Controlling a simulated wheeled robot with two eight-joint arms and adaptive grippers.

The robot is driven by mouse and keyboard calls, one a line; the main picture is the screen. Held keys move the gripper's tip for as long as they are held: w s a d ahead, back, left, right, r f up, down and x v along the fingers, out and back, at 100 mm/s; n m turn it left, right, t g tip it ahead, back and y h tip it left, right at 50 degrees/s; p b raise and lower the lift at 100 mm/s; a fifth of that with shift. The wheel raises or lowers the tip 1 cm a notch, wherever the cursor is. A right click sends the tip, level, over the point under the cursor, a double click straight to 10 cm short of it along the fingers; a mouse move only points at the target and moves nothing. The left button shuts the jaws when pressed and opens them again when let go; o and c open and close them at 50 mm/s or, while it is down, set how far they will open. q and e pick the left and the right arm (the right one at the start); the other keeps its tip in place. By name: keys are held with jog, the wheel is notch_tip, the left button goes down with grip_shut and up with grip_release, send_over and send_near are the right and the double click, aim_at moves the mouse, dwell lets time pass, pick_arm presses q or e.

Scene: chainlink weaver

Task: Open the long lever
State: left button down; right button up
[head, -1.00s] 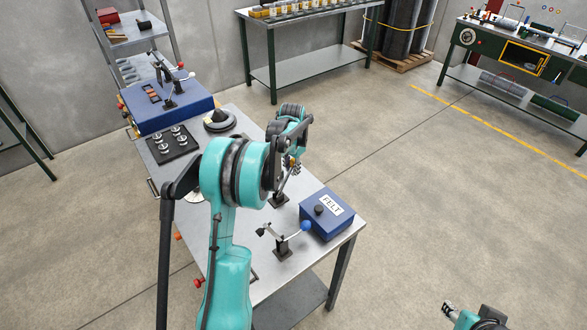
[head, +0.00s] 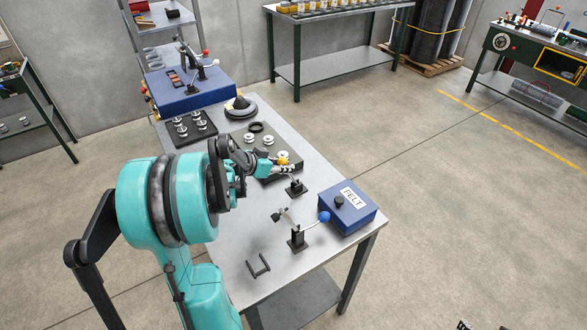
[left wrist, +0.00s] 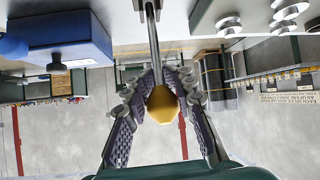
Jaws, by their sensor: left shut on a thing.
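A lever with a yellow-orange knob (head: 282,161) stands on a small black base (head: 296,189) on the grey bench. In the left wrist view the knob (left wrist: 162,106) sits at the end of a metal rod (left wrist: 152,42). My left gripper (head: 278,167) is shut on this knob, with one finger on each side of it in the left wrist view (left wrist: 160,88). A second lever with a blue knob (head: 324,217) stands nearer on a black base (head: 297,238). Only a tip of my right gripper (head: 465,325) shows at the bottom edge.
A blue box labelled FELT (head: 348,209) stands right of the blue-knobbed lever. A dark plate (head: 265,146) with metal discs lies behind the gripper. A black tray (head: 192,128) and a blue case (head: 188,92) with a red-knobbed lever are farther back. The bench front is mostly clear.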

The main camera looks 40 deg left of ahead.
pick_arm(q)
jog(key=shift+s+a+f+t+b, duration=0.25)
jog(key=shift+s+f+t+b, duration=0.15)
jog(key=shift+s+b, duration=0.25)
jog(key=shift+s+a+f+t+b, duration=0.3)
jog(key=shift+s+f+b, duration=0.2)
jog(key=shift+s, duration=0.2)
jog(key=c, duration=1.2)
grip_release()
jog(key=shift+r, duration=0.1)
jog(key=v, duration=1.2)
jog(key=shift+a, duration=0.2)
